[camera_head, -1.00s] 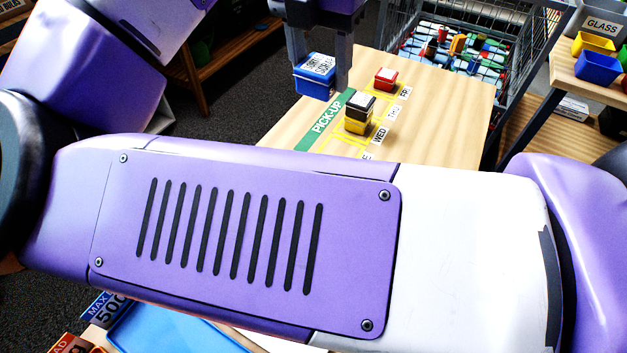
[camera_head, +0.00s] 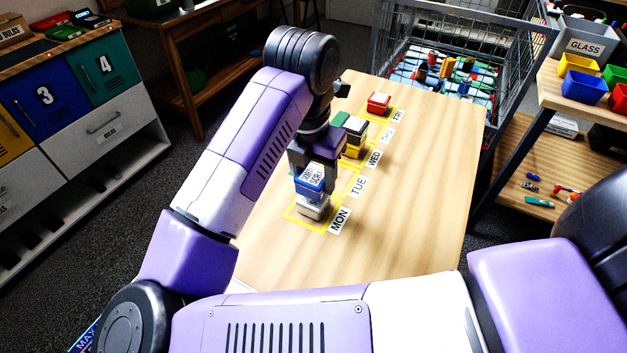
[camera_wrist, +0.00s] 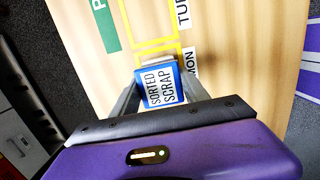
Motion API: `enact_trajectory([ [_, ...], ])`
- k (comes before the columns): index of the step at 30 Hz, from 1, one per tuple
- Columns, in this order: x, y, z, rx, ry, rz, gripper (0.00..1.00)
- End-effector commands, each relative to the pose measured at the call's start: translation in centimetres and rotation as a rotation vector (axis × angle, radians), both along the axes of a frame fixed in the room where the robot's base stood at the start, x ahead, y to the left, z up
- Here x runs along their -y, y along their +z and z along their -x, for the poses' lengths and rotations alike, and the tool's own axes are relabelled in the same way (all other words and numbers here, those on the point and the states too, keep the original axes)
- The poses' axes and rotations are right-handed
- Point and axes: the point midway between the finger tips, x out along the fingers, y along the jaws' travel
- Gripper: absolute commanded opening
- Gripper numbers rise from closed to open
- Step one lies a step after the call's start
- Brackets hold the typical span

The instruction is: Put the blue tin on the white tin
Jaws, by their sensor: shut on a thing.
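The blue tin (camera_head: 310,180), with a white label on its lid, is between the fingers of my gripper (camera_head: 309,184), which is shut on it. The white tin (camera_head: 313,208) stands on the table in the MON square, directly below the blue tin in the head view. I cannot tell whether the two tins touch. In the wrist view the blue tin (camera_wrist: 160,86) sits between both fingers, its label reading SORTED SCRAP. A pale edge of the white tin (camera_wrist: 157,58) shows just beyond it; the rest is hidden.
A black tin stacked on a yellow one (camera_head: 355,131) stands near the WED label. A red tin (camera_head: 378,103) stands near FRI. The wooden table (camera_head: 400,210) is clear on its right side. A wire cage (camera_head: 455,50) of mixed items stands behind.

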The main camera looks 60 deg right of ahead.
Motion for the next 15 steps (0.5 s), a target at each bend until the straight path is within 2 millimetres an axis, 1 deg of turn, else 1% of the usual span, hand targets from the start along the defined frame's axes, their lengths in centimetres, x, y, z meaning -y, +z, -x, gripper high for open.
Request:
enact_trajectory([
  [1, 0.0, -0.7, 0.0, -0.002, 0.002, 0.001, 0.02],
  [4, 0.0, -1.6, 0.0, -0.001, 0.001, 0.001, 0.02],
  [15, 0.0, -1.9, 0.0, 0.001, 0.0, 0.0, 0.02],
])
